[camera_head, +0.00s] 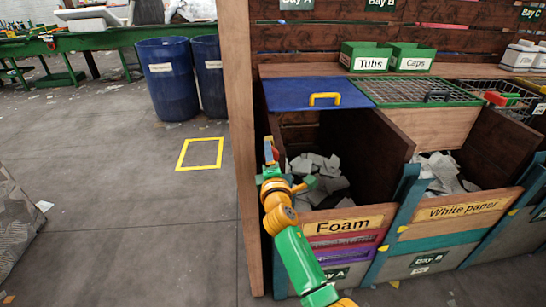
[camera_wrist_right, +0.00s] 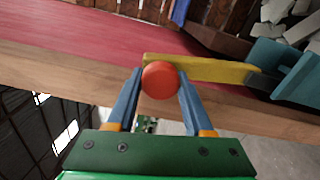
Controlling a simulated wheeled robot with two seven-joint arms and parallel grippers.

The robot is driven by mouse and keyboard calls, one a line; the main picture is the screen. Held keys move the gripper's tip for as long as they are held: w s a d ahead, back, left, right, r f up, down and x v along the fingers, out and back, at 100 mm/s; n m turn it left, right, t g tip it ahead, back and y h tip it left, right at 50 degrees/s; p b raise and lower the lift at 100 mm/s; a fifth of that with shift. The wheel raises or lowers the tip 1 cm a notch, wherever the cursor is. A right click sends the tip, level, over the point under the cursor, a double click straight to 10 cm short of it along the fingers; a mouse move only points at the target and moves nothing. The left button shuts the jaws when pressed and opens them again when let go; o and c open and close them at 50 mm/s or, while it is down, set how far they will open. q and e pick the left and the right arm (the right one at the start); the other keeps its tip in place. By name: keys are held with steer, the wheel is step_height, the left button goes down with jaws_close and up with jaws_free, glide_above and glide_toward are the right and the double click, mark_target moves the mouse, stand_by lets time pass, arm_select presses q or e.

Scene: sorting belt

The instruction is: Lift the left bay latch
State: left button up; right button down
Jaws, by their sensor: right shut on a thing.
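The left bay latch shows in the right wrist view as a yellow bar (camera_wrist_right: 208,68) ending in a round red knob (camera_wrist_right: 160,80), with a teal bracket (camera_wrist_right: 285,72) at its other end. My right gripper (camera_head: 270,152) is at the left post of the Foam bay in the head view. Its blue fingers, also in the right wrist view (camera_wrist_right: 159,76), are shut on the red knob from both sides. In the head view the latch is mostly hidden by my gripper. My left gripper is not in view.
The Foam bay (camera_head: 376,222) holds pale scraps, with a blue lid panel (camera_head: 290,96) with a yellow handle behind it. A White paper bay (camera_head: 465,208) is to the right. A wooden post (camera_head: 243,170) stands close left; open floor and blue bins (camera_head: 168,85) lie beyond.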

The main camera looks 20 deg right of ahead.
stand_by(0.3)
steer(key=shift+c, duration=1.6)
jaws_free()
steer(key=shift+a, duration=0.1)
steer(key=shift+s, duration=0.1)
steer(key=v, duration=0.7)
steer(key=shift+p, duration=0.45)
